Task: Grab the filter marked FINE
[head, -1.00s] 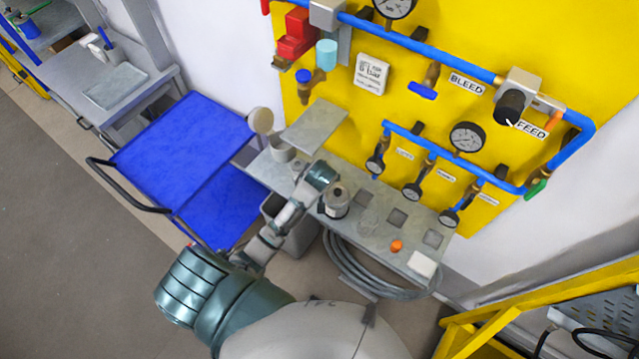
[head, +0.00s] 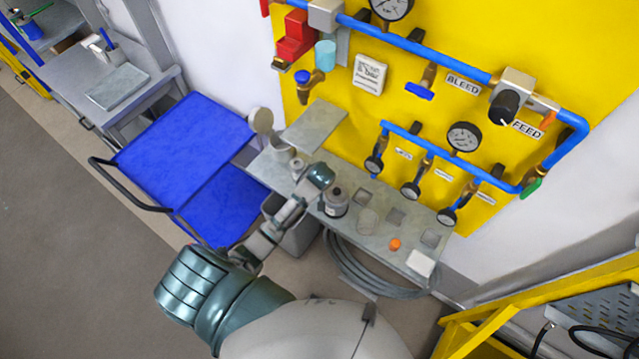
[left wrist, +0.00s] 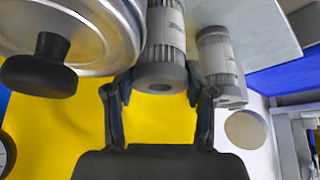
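My left gripper (head: 318,176) is over the left part of the grey shelf in the head view, beside a canister with a dark knob (head: 336,192). In the left wrist view its two fingers (left wrist: 158,85) sit on both sides of the grey end cap of a pale ribbed cylindrical filter (left wrist: 165,45), and both fingertips appear to touch the cap. A second, similar filter (left wrist: 221,62) stands just to the right. The markings on both filters are too small or turned away to read. My right gripper is not in view.
The canister's round metal lid (left wrist: 95,40) is close to the left finger. A raised metal plate (head: 314,124) overhangs the shelf (head: 400,252). Behind is a yellow panel (head: 420,150) with gauges and blue pipes. A blue cart (head: 185,140) stands at left; a hose coil (head: 350,275) hangs below.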

